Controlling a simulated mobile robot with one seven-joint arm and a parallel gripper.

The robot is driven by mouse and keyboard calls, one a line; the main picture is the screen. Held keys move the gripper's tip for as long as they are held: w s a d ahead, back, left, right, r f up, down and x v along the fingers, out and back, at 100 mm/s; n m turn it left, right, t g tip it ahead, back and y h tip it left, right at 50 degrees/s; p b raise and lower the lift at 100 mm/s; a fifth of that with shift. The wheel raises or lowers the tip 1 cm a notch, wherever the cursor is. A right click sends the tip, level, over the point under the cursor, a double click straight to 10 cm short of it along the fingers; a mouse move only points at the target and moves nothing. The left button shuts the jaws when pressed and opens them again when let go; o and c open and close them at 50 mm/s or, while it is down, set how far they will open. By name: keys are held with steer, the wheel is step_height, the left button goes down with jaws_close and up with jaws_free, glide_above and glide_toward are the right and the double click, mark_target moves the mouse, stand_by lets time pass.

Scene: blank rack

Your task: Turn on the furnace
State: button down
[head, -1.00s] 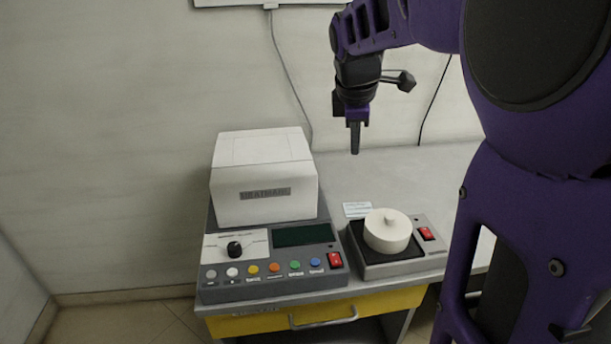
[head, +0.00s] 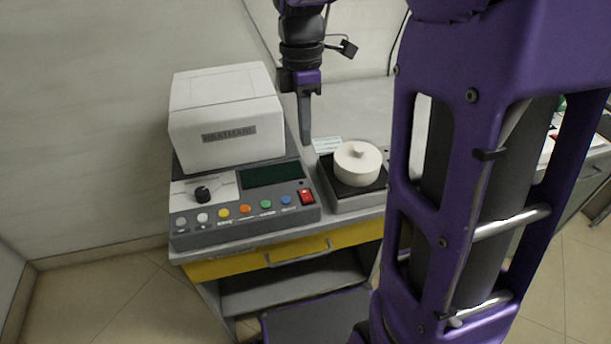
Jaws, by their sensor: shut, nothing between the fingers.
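The furnace (head: 228,120) is a white box on a dark grey control base, standing at the left of the table. Its panel (head: 250,222) carries a black knob (head: 203,194), a dark display (head: 272,175) and a row of small coloured buttons. A red rocker switch (head: 307,197) sits at the panel's right end; its position is too small to tell. My gripper (head: 306,140) points down, shut and empty, behind and above the red switch in the picture. It appears apart from the furnace, to its right.
A small grey device with a black top (head: 329,172) stands right of the furnace and bears a white round lidded pot (head: 357,165). A white label (head: 327,145) lies behind it. The table has a yellow drawer (head: 230,264) with a handle. My arm hides the table's right side.

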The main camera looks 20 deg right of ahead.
mark_target(308, 199)
steer(key=f+b, duration=0.1)
steer(key=f, duration=0.3)
steer(key=s+f+b, duration=0.1)
steer(key=f, duration=0.4)
steer(key=f+b, duration=0.1)
steer(key=f, duration=0.4)
steer(key=shift+s, duration=0.3)
steer(key=shift+s+f, duration=0.15)
steer(key=shift+f, duration=0.05)
steer(key=shift+w+r, duration=0.2)
steer(key=shift+w, duration=0.2)
steer(key=shift+w+p, duration=0.35)
steer(key=shift+w, duration=0.1)
steer(key=shift+r, duration=0.1)
